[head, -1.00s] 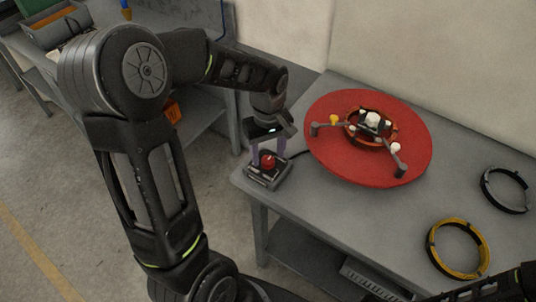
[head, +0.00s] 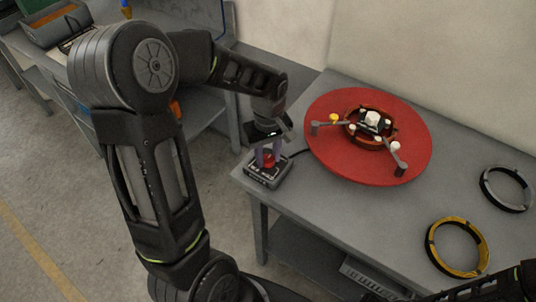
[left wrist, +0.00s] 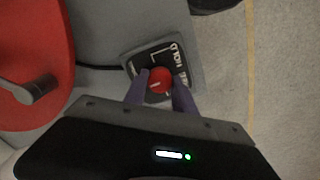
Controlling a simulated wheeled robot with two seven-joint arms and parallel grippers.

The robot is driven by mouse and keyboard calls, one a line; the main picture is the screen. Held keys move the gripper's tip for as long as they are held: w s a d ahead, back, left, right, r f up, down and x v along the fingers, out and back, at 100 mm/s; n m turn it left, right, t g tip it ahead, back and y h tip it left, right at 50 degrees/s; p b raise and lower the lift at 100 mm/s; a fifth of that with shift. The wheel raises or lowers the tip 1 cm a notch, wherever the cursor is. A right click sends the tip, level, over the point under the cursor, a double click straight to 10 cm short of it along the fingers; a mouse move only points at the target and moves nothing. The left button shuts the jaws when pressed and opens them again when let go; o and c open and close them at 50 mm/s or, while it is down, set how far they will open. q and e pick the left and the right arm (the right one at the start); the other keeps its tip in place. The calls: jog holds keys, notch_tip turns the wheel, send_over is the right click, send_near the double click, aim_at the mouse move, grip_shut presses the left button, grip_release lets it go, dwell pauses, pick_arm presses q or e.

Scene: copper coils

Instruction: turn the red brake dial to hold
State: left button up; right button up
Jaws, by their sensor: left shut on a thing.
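The red brake dial (head: 269,160) sits on a small grey control box (head: 266,178) at the table's left corner. My left gripper (head: 268,155) comes down from above with its two purple fingers on either side of the dial. In the left wrist view the gripper (left wrist: 158,92) is shut on the red dial (left wrist: 159,80). A white mark shows on the dial's top. The box's label plate (left wrist: 176,57) carries white lettering including HOLD, partly covered by the fingers. My right gripper is out of view; only a bit of dark arm shows at the lower right.
A red round turntable (head: 330,165) with a copper coil (head: 352,134) and clamp arms stands beside the box. A yellow coil (head: 432,248) and a dark grey coil (head: 485,190) lie on the grey table (head: 350,215) to the right. A cable runs from the box towards the turntable.

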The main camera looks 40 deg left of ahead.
pick_arm(q)
grip_shut()
jog(key=shift+m, duration=0.4)
jog(key=m+b, duration=0.1)
jog(key=m, duration=0.1)
jog(key=shift+m, duration=0.3)
jog(key=m+b, duration=0.1)
jog(key=m, duration=0.8)
jog(key=shift+m, duration=0.4)
jog(key=m, duration=0.4)
jog(key=shift+m+b, duration=0.3)
jog(key=shift+m, duration=0.1)
jog(key=o, duration=1)
grip_release()
